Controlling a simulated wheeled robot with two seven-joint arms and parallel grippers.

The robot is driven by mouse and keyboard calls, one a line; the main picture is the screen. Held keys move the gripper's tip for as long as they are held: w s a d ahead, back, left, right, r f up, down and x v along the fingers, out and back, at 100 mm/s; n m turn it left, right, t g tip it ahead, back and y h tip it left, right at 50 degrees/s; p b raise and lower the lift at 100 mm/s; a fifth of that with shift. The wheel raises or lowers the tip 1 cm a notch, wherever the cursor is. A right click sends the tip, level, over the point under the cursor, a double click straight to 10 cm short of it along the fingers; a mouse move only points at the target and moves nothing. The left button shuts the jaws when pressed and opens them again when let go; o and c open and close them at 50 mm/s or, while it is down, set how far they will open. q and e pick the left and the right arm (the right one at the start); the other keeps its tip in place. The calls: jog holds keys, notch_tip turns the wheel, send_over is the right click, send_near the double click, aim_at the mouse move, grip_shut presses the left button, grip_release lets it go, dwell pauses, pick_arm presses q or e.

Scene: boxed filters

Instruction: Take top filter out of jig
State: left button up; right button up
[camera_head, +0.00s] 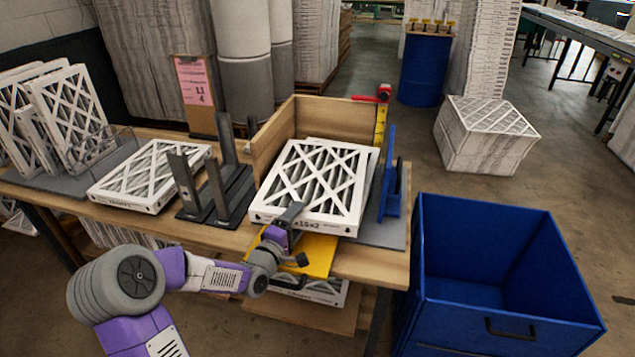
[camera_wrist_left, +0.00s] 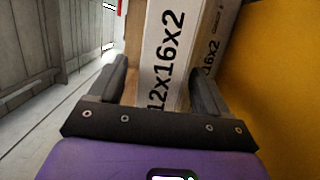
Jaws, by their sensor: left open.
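The top filter (camera_head: 315,180), white-framed with a lattice face, lies flat on the stack in the wooden-walled jig (camera_head: 277,130). My left gripper (camera_head: 290,216) is open at its front edge. In the left wrist view the gripper (camera_wrist_left: 162,75) has its fingers on either side of the filter edge (camera_wrist_left: 163,50) printed "12x16x2", with a gap visible on the left side. Another printed filter edge (camera_wrist_left: 213,52) shows beside it, partly hidden by the right finger. My right gripper is not in view.
An open blue bin (camera_head: 490,270) stands right of the table. A yellow plate (camera_head: 318,258) sits below the jig's front. Black upright holders (camera_head: 215,190) and a flat filter (camera_head: 150,175) lie to the left. A blue upright bracket (camera_head: 389,180) stands at the jig's right.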

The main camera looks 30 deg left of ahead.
pick_arm(q)
jog(key=shift+w+b, duration=0.4)
jog(key=shift+w, duration=1.4)
jog(key=shift+d, duration=0.1)
jog(key=c, duration=1.2)
